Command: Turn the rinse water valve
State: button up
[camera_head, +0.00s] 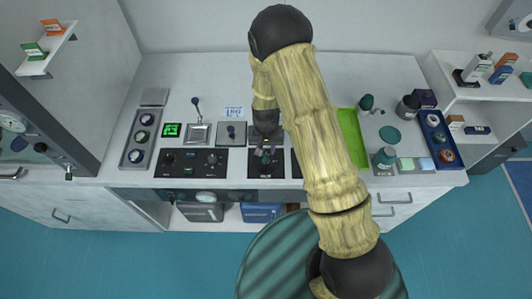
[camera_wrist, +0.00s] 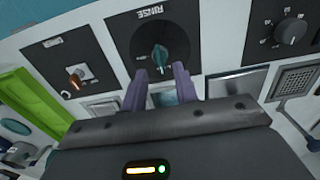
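The rinse water valve is a teal knob (camera_wrist: 160,58) on a dark panel marked RINSE (camera_wrist: 148,18) in the wrist view. In the head view its panel (camera_head: 266,172) lies on the counter under my arm's end. My gripper (camera_wrist: 160,71) has two purple fingers, apart, with nothing held between them. The fingertips are close to the knob's near side. I cannot tell whether they touch it. In the head view my gripper (camera_head: 266,150) is over the valve panel and partly hides the knob.
A lever (camera_head: 196,105) stands to the left on the counter (camera_head: 330,75). A green tray (camera_head: 352,140) and bottles are to the right.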

aim_at(266, 157)
jog(key=shift+f+p, duration=0.45)
jog(key=shift+f, duration=1.75)
grip_shut()
